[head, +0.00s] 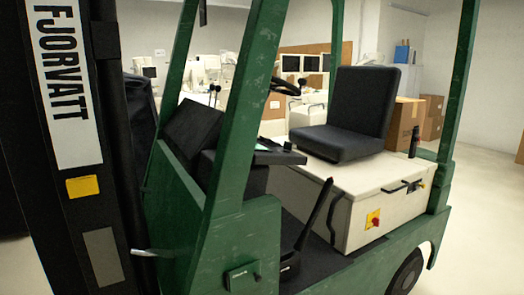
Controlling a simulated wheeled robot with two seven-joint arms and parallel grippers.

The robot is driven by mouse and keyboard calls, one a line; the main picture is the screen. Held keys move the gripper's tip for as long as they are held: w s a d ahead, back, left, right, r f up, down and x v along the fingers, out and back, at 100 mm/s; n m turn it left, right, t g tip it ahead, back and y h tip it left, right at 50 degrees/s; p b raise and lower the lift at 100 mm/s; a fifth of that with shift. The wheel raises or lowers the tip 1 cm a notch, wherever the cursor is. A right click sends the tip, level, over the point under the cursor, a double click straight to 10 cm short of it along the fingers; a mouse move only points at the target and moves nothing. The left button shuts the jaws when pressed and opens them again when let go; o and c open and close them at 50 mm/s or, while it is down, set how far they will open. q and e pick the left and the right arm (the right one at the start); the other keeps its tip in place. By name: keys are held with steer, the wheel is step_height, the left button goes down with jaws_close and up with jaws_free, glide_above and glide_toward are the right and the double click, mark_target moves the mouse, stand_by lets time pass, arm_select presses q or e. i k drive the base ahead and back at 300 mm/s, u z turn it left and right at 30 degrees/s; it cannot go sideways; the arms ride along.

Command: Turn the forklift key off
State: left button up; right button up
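The forklift (225,180) is green with worn paint and fills most of the head view. A red knob on a yellow plate (373,219) sits on the front face of the cream box (320,205) under the seat. I cannot tell whether this is the key, or which way it is turned. The dark dashboard (270,155) and the steering wheel (286,87) are partly hidden behind a green post. No separate key can be made out there. Neither of my grippers is in view.
The black seat (348,112) stands on the cream box. A black lever (314,215) rises from the floor of the cab. Cardboard boxes (403,122) stand behind. The floor at right is clear.

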mark_target(287, 146)
steer(key=z, duration=1.55)
steer(key=i, duration=1.4)
steer(key=u, duration=1.1)
